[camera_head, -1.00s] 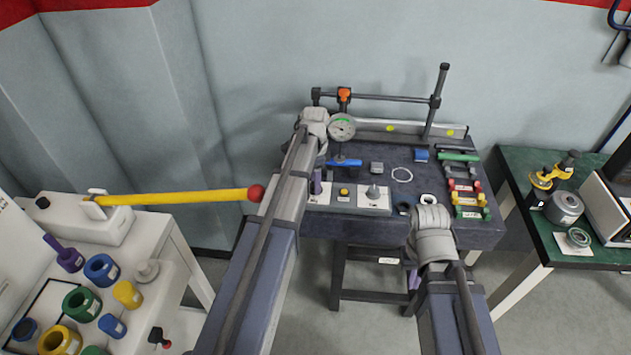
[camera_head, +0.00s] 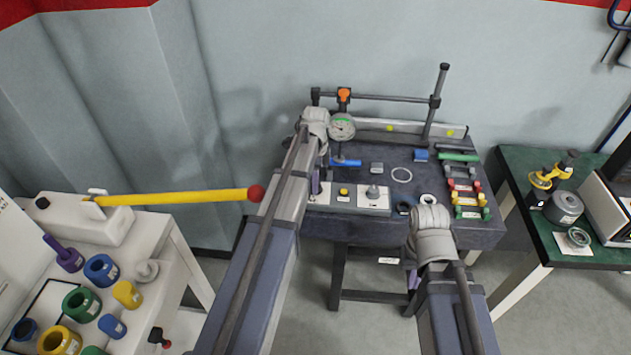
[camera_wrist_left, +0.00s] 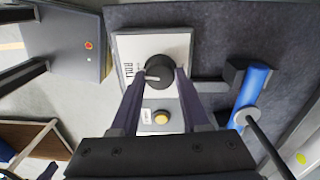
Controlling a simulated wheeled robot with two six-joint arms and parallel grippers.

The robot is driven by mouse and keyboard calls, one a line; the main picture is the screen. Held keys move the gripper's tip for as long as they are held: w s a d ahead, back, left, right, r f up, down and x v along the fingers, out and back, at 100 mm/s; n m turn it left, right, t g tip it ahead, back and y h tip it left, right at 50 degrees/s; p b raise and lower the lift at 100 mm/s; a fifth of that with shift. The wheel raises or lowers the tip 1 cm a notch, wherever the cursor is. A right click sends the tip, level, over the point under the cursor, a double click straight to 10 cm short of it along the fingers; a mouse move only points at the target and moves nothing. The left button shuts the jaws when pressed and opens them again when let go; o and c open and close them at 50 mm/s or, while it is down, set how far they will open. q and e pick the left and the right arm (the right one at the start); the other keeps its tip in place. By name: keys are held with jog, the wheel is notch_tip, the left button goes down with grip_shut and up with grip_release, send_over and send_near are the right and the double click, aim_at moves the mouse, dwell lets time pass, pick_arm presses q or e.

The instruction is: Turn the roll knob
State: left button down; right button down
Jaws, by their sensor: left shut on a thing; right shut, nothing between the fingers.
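The roll knob (camera_wrist_left: 158,68) is a black round knob with a pale pointer line, on a white panel (camera_wrist_left: 180,45) marked ROLL. My left gripper (camera_wrist_left: 161,80) is shut on it, one dark finger on each side. In the head view the left gripper (camera_head: 316,185) reaches down at the left end of the white control strip, and the arm hides most of the knob. My right gripper (camera_head: 413,278) is shut and empty, low in front of the bench, mostly hidden by its own wrist.
A yellow button (camera_head: 343,192) and a grey knob (camera_head: 374,191) are beside the roll panel. A dial gauge (camera_head: 341,127) and blue tool (camera_head: 346,162) are close behind the left gripper. A yellow lever (camera_head: 180,197) extends from the left. Coloured gauges (camera_head: 466,198) occupy the bench's right side.

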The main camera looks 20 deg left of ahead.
pick_arm(q)
jog(key=shift+c, duration=1.9)
grip_release()
jog(key=shift+r, duration=0.1)
notch_tip(320, 180, up, 8)
jog(key=p, duration=0.8)
jog(key=shift+w, duration=0.15)
jog(key=shift+f, duration=0.2)
jog(key=s+d+n+y+b, duration=0.1)
jog(key=s+d+n, duration=0.9)
jog(key=s+d, duration=1.2)
jog(key=shift+s+f, duration=0.15)
jog(key=shift+f, duration=0.25)
